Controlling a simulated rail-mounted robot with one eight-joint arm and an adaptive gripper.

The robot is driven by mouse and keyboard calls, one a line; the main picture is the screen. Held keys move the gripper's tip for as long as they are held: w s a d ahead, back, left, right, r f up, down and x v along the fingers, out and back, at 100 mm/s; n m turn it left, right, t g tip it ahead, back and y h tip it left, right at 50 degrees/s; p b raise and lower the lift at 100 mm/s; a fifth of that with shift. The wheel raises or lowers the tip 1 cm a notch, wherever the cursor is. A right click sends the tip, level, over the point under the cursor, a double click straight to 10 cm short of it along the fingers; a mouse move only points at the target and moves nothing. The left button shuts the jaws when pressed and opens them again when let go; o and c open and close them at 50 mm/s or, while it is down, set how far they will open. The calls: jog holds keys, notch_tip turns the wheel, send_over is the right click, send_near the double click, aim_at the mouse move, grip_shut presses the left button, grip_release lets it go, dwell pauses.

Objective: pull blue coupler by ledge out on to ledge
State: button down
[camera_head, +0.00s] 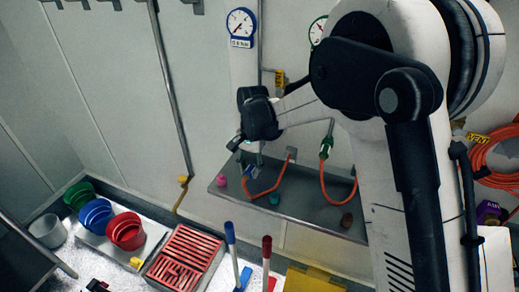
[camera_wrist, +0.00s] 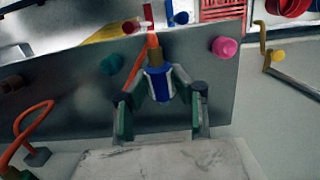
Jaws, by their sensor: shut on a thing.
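The blue coupler (camera_wrist: 159,84) sits between the fingers of my gripper (camera_wrist: 160,92) in the wrist view, with an orange hose (camera_wrist: 140,60) beside it. My gripper is shut on the coupler, over the edge of the grey metal ledge (camera_wrist: 215,75). In the head view my gripper (camera_head: 243,147) is at the left part of the ledge (camera_head: 310,212), and an orange hose (camera_head: 272,186) runs just right of it.
A pink knob (camera_head: 221,181), a teal knob (camera_head: 274,198) and a brown knob (camera_head: 347,220) are on the ledge. A green coupler (camera_head: 326,147) with its own orange hose is at the wall to the right. Coloured buckets (camera_head: 127,231) and a red grate (camera_head: 184,256) stand below left.

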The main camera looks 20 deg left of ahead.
jog(key=shift+f, duration=0.35)
send_over(254, 185)
jog(key=shift+w+d+f+b, duration=0.1)
jog(key=shift+w+f+b, duration=0.1)
jog(key=shift+f, duration=1)
jog(key=shift+w+f+b, duration=0.15)
jog(key=shift+f, duration=1.05)
jog(key=shift+f+b, duration=0.9)
jog(key=c, duration=1.4)
grip_release()
